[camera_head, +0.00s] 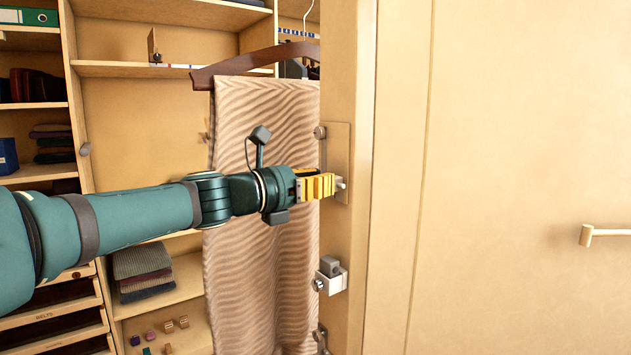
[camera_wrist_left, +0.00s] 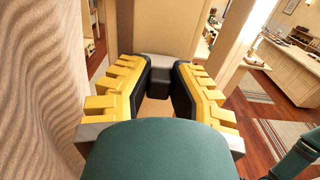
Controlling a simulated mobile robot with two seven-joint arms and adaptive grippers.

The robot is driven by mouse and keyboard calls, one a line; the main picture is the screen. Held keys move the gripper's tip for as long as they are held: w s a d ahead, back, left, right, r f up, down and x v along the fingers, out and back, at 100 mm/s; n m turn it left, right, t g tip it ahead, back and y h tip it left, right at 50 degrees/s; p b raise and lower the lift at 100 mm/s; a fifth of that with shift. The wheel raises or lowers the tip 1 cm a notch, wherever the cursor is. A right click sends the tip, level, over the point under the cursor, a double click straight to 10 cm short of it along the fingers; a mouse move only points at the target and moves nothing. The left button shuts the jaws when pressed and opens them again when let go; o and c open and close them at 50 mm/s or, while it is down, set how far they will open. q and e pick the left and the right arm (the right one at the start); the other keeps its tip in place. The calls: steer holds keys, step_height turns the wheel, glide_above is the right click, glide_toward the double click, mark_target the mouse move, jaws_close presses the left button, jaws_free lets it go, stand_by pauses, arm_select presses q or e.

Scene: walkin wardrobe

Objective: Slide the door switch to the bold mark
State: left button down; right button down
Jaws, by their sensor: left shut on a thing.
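The door switch is on a pale wooden plate (camera_head: 338,145) on the door post, left of the large door panel. My left gripper (camera_head: 334,186) reaches in from the left, with its yellow fingers at the lower part of this plate. In the left wrist view, my left gripper (camera_wrist_left: 160,75) is shut on a dark grey block, the switch slider (camera_wrist_left: 155,61), between its black pads. The fingers hide most of the slider in the head view. I cannot make out the bold mark. My right gripper is not in view.
Below the plate, a grey block on a white bracket (camera_head: 332,280) sticks out from the post. A patterned tan cloth (camera_head: 265,270) hangs from a brown hanger (camera_head: 245,65) close behind my arm. Shelves stand at left. A pale handle (camera_head: 588,236) projects from the door at right.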

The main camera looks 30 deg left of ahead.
arm_select(q)
steer(key=shift+s+d, duration=0.15)
steer(key=shift+d, duration=0.35)
steer(key=c, duration=0.8)
jaws_free()
steer(key=v, duration=1.2)
steer(key=shift+a, duration=0.15)
steer(key=shift+f, duration=0.1)
